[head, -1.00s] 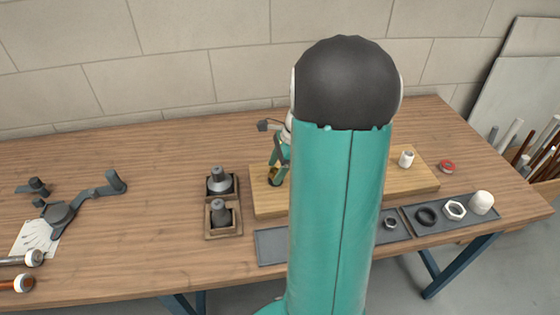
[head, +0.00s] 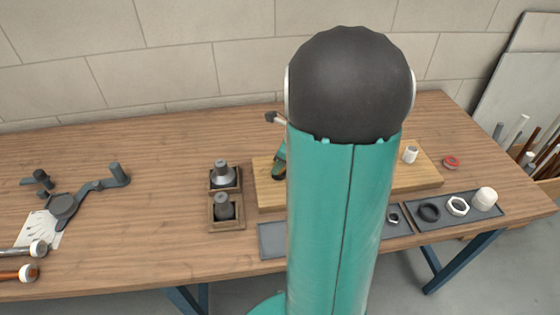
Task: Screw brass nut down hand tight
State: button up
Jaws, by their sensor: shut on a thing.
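My gripper (head: 278,172) shows only in part, low at the left end of the wooden board (head: 268,196), just left of my teal arm. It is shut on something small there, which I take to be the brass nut. The nut itself cannot be made out clearly at this size, and neither can its thread or seating. My arm hides most of the gripper's wrist and the middle of the board.
A white fitting (head: 410,154) stands on the board's right part, with a red ring (head: 451,162) beyond it. Two dark fittings stand in wooden holders left of the board. A grey tray (head: 466,222) holds a black ring, a white nut and a white cap.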

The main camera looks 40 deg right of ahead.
jog(key=m+h, duration=0.1)
jog(key=m, duration=0.1)
jog(key=m+h, duration=0.1)
jog(key=m, duration=0.2)
jog(key=shift+a+f+m, duration=0.1)
jog(key=shift+a+m, duration=0.1)
jog(key=shift+m, duration=0.1)
jog(key=shift+a+f+m+h, duration=0.1)
jog(key=shift+m+h, duration=0.55)
jog(key=shift+m, duration=0.9)
jog(key=shift+m+h, duration=0.65)
jog(key=shift+m, duration=0.9)
jog(key=o, duration=1.9)
jog(key=shift+c, duration=0.2)
jog(key=shift+c, duration=0.4)
